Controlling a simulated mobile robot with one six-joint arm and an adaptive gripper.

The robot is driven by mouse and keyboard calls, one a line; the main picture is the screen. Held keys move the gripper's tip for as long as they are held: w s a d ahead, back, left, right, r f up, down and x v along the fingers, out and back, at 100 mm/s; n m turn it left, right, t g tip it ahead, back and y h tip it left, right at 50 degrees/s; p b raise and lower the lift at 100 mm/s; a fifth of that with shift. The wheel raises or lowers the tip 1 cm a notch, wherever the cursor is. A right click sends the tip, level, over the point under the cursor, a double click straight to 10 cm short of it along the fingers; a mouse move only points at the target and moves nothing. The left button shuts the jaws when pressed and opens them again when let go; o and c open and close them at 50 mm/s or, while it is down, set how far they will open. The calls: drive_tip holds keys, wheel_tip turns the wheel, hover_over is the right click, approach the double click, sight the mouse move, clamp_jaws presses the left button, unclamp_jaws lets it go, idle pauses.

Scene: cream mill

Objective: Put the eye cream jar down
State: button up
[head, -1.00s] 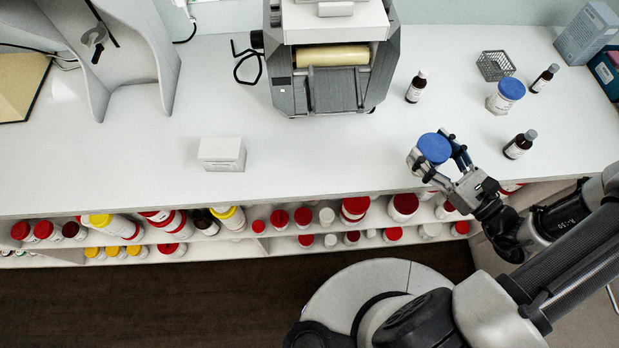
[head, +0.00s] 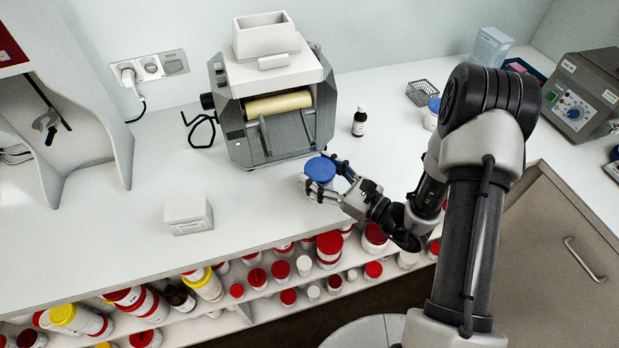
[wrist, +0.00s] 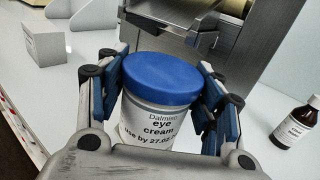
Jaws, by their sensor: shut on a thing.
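The eye cream jar (head: 320,171) is white with a blue lid, and its label reads "eye cream" in the wrist view (wrist: 152,120). My gripper (head: 327,182) is shut on the jar, with a finger on each side of it, also in the wrist view (wrist: 160,105). The jar looks upright, in front of the mill near the front part of the white counter (head: 270,210). I cannot tell whether its base touches the counter; the base is hidden in the wrist view.
The cream mill (head: 270,110) stands behind the jar. A brown bottle (head: 359,122) is to its right, and a white box (head: 188,216) to its left. Another blue-lidded jar (head: 432,112) and a wire basket (head: 422,93) are farther right. Counter between box and jar is clear.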

drive_tip(key=x, duration=0.3)
drive_tip(key=shift+f+b, duration=0.85)
drive_tip(key=shift+f, duration=0.85)
drive_tip(key=shift+f, duration=0.25)
drive_tip(key=o, duration=1.2)
